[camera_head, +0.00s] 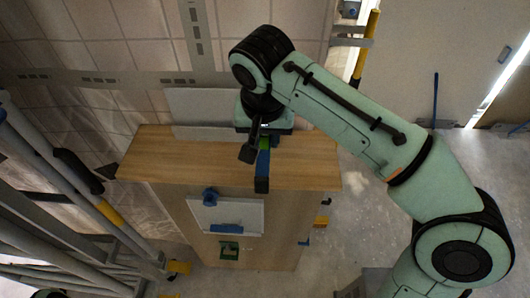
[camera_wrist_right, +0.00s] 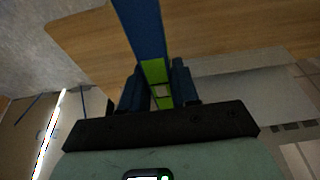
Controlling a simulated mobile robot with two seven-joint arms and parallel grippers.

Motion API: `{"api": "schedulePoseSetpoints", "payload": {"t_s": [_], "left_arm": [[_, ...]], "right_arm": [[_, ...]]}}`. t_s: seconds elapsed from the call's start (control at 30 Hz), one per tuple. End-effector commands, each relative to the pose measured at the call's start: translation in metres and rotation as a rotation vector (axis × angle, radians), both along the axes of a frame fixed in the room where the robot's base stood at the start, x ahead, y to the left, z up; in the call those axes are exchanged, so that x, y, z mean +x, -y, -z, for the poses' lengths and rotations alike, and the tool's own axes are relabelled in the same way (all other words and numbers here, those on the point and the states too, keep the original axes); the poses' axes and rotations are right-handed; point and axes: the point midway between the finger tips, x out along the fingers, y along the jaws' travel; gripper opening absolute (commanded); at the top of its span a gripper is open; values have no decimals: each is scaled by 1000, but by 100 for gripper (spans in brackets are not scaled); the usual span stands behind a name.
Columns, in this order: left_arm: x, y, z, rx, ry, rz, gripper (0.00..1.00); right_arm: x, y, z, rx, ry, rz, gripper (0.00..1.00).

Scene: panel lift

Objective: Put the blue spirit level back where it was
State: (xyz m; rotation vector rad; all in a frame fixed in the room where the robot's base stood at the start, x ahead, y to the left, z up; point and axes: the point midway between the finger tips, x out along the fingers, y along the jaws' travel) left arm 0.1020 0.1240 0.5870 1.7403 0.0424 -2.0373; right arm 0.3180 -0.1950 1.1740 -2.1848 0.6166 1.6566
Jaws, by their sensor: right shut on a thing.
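The blue spirit level (camera_head: 262,172) has a green section near its middle. My right gripper (camera_head: 261,145) is shut on it, over the wooden top (camera_head: 310,165) of the cabinet. In the right wrist view the level (camera_wrist_right: 143,30) runs up and away from between the fingers (camera_wrist_right: 160,92), with its green part and a pale vial at the grip. I cannot tell whether the level touches the top.
A white panel (camera_head: 200,103) stands behind the wooden top. The cabinet front carries a white board (camera_head: 240,215), a blue round item (camera_head: 210,196) and a green item (camera_head: 229,250). Grey pipes (camera_head: 60,160) stand at left. The top's left part is clear.

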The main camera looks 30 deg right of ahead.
Motion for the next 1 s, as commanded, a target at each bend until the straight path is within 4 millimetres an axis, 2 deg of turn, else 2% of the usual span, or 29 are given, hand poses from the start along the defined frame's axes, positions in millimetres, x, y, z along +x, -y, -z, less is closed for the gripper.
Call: {"api": "schedulePoseSetpoints", "payload": {"t_s": [0.03,0.1,0.33,0.53,0.97,1.0], "left_arm": [[-3,0,7,0,-3,0,43],[-4,0,11,0,-6,0,43],[-6,0,15,0,-8,0,43],[-9,0,24,0,-11,-1,43],[-10,0,25,1,-11,0,43],[-10,0,25,0,-11,-1,43]], "right_arm": [[-3,0,13,-2,-5,-1,0],[-4,0,22,-1,-4,0,0],[-4,-1,37,0,-4,0,0],[-4,-1,66,-1,-5,-1,0],[0,0,73,0,-2,-1,0],[0,0,73,1,-3,-1,40]]}}
